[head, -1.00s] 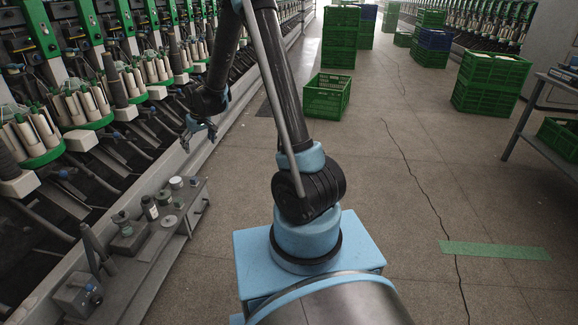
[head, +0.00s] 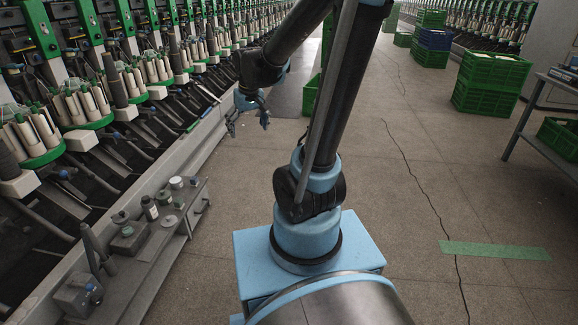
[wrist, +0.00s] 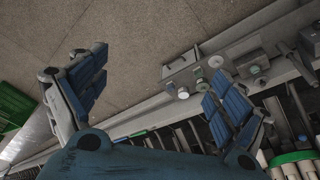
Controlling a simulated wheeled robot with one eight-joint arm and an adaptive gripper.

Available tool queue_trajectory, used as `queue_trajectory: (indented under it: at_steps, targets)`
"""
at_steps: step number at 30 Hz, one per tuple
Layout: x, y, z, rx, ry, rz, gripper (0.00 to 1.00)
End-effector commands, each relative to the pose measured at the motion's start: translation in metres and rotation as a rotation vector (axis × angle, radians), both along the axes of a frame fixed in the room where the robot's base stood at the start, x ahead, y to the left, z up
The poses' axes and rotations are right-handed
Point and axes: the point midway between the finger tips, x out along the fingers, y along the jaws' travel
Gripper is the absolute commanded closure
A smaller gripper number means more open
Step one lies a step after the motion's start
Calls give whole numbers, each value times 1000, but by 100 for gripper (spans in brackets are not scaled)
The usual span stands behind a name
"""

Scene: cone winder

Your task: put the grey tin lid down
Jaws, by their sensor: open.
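A flat grey disc (head: 168,221), which looks like the grey tin lid, lies on the grey bench (head: 150,257) beside the winding machine. It also shows in the wrist view as a pale round (wrist: 216,61). My gripper (head: 248,124) is open, with nothing visible between its fingers. It hangs over the aisle floor beyond the far end of the bench, well away from the disc. In the wrist view, the blue finger pads (wrist: 155,97) stand wide apart.
Winder spindles line the left. A green crate (head: 311,94) is partly hidden behind my arm.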

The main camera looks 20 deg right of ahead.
Motion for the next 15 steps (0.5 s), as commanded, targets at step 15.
queue_trajectory:
  at_steps: [15]
  targets:
    - [-121,-63,-7,-9,33,-137,9]
